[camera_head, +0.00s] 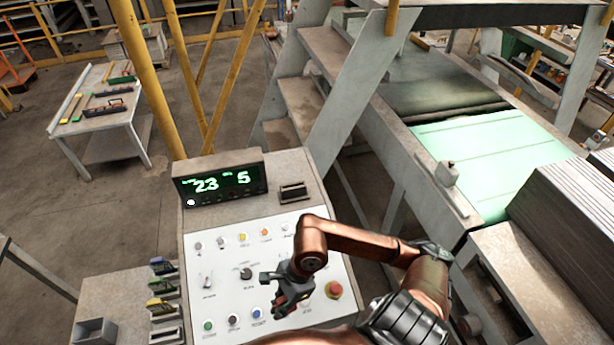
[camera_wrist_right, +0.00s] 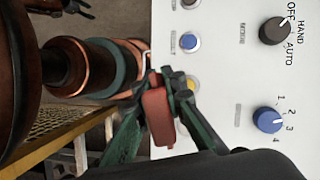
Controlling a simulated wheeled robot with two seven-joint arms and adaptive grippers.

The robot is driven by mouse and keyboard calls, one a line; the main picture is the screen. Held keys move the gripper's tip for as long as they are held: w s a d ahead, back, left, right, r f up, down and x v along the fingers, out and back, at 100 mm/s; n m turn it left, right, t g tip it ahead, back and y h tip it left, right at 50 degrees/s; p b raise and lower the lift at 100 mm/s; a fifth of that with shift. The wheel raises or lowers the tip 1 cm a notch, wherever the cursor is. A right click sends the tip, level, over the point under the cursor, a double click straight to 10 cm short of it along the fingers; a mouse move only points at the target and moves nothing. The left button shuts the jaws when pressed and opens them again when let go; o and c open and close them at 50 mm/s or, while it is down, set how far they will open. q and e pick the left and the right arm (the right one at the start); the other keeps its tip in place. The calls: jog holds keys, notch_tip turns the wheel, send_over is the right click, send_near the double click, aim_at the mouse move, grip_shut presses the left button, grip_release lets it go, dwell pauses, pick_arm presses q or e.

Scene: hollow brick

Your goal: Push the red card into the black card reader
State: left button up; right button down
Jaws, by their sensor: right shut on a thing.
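The red card (camera_wrist_right: 158,115) is held between the fingertips of my right gripper (camera_wrist_right: 155,85) in the right wrist view. In the head view, my right gripper (camera_head: 290,297) hangs over the lower middle of the white control panel, and the card can hardly be made out there. The black card reader (camera_head: 292,191) sits on the grey upper part of the console, to the right of the display and farther back than the gripper. Card and reader are well apart. I cannot make out my left gripper in either view.
The white panel (camera_head: 222,267) carries several buttons and knobs, with a red mushroom button (camera_head: 333,289) close to my right gripper. The display (camera_head: 219,183) reads 23 and 5. Left of the console stand several card holders (camera_head: 163,285) and a small grey box (camera_head: 94,332).

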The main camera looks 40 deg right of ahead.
jog(key=w+d+r+m+p, duration=0.1)
jog(key=w+d+r, duration=0.25)
jog(key=w, duration=0.55)
jog(key=w+d+r, duration=0.2)
jog(key=w+d, duration=0.3)
jog(key=w, duration=0.4)
jog(key=w+d+r+m, duration=0.1)
jog(key=w+d+r, duration=0.3)
jog(key=d, duration=0.3)
jog(key=w+d+r+t+p, duration=0.1)
jog(key=w+d+r, duration=0.2)
jog(key=d+r, duration=0.3)
jog(key=w+d+r+m, duration=0.1)
jog(key=w+d+r, duration=0.25)
jog(key=d, duration=0.45)
pick_arm(q)
jog(key=b, duration=0.3)
jog(key=shift+s+a+f, duration=0.15)
jog(key=shift+s+f, duration=0.1)
jog(key=shift+f, duration=0.05)
pick_arm(e)
jog(key=shift+h, duration=0.3)
jog(key=f, duration=0.5)
jog(key=shift+w+d+f, duration=0.1)
jog(key=shift+w+f, duration=0.15)
jog(key=shift+f, duration=0.15)
